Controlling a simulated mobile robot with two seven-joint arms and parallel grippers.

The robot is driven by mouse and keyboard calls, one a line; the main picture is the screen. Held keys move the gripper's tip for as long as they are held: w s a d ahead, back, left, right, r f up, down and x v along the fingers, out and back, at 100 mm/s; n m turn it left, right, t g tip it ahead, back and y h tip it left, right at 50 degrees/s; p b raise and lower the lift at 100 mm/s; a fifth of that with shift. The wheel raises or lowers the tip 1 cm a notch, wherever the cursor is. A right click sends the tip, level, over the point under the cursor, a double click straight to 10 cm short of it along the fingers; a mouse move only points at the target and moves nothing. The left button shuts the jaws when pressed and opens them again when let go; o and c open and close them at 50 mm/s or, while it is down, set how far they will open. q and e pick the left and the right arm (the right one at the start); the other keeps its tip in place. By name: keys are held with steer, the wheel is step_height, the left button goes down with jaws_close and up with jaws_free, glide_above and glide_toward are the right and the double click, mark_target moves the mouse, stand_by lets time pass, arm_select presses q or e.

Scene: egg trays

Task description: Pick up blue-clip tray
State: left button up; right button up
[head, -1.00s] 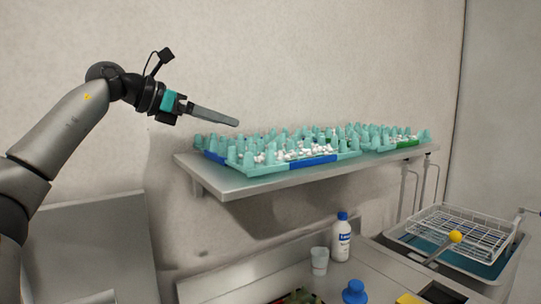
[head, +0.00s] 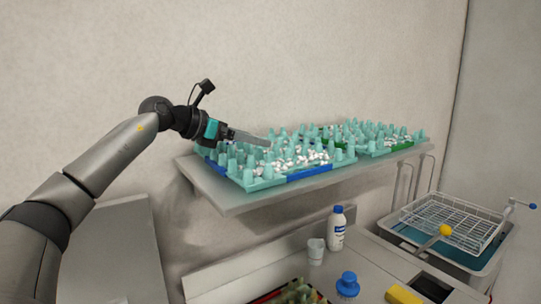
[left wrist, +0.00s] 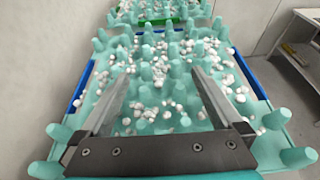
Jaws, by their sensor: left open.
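The blue-clip tray (head: 262,184) is a teal egg tray with upright pegs, many small white eggs and blue clips on its sides. It lies on the left part of the wall shelf. It fills most of the left wrist view, with a blue clip on its left (left wrist: 82,84) and another on its right (left wrist: 250,76). My left gripper (head: 268,140) reaches over this tray from the left. Its two fingers (left wrist: 160,76) are apart, with pegs and eggs showing between them, and hold nothing. Whether the fingertips touch pegs cannot be told. My right gripper is not in view.
A similar tray with green clips (head: 376,152) sits beside it on the right of the shelf (head: 235,203). Below are a white bottle (head: 337,232), a cup (head: 316,250), a blue-topped object (head: 348,284) and a sink with a wire rack (head: 455,220). The wall stands close behind the trays.

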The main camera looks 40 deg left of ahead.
arm_select(q)
steer(key=shift+w+d+p, duration=0.15)
steer(key=shift+w+p, duration=0.2)
steer(key=shift+w, duration=0.05)
steer(key=p+x, duration=0.2)
steer(key=x, duration=0.1)
steer(key=shift+f, duration=0.15)
steer(key=shift+w+d+f, duration=0.1)
steer(key=shift+w+f, duration=0.25)
steer(key=shift+w, duration=0.1)
jaws_close()
